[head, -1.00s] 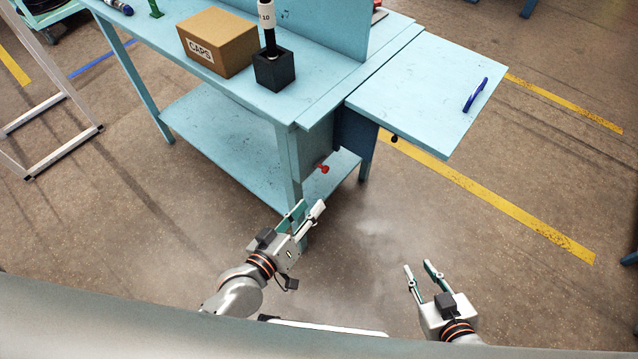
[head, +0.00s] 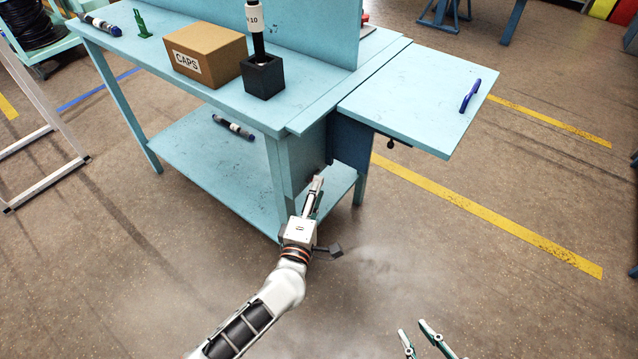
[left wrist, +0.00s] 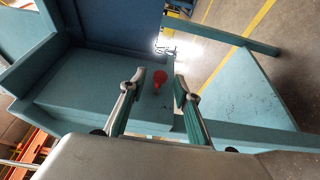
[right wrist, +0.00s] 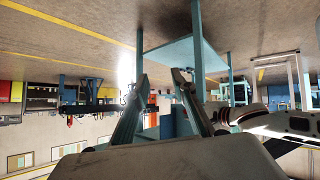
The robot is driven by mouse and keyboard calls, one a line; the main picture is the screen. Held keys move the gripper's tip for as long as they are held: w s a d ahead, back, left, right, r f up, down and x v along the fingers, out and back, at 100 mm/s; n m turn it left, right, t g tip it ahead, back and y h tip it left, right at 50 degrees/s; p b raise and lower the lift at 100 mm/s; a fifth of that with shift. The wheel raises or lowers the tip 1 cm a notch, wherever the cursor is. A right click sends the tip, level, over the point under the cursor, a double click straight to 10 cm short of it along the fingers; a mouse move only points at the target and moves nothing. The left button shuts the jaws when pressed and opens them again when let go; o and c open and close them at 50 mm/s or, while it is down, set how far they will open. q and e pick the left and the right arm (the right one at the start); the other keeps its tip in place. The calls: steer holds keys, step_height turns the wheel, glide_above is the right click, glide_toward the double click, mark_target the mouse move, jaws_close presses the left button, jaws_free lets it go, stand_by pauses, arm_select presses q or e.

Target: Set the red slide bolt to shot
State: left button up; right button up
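In the head view my left gripper (head: 314,188) is at the bench's near right leg and hides the knob. My right gripper (head: 411,333) is open and empty over the floor at the bottom of the head view, and its open fingers also show in the right wrist view (right wrist: 160,88).
The bench's side leaf (head: 415,95) juts out at the right, with a blue handle-like item (head: 470,95) on it. A CAPS box (head: 205,52) and a black holder (head: 263,77) stand on the bench top. A dark blue cylinder (head: 233,127) lies on the lower shelf (head: 195,150).

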arm_select(q)
steer(key=shift+f+x, duration=0.2)
steer(key=shift+x, duration=0.9)
steer(key=shift+w+d+r+b, duration=0.15)
steer(key=shift+w+b, duration=0.15)
steer(key=shift+w, duration=0.25)
arm_select(e)
steer(key=shift+w+a+r, duration=0.2)
steer(key=shift+w+r, duration=0.15)
steer(key=shift+r, duration=0.05)
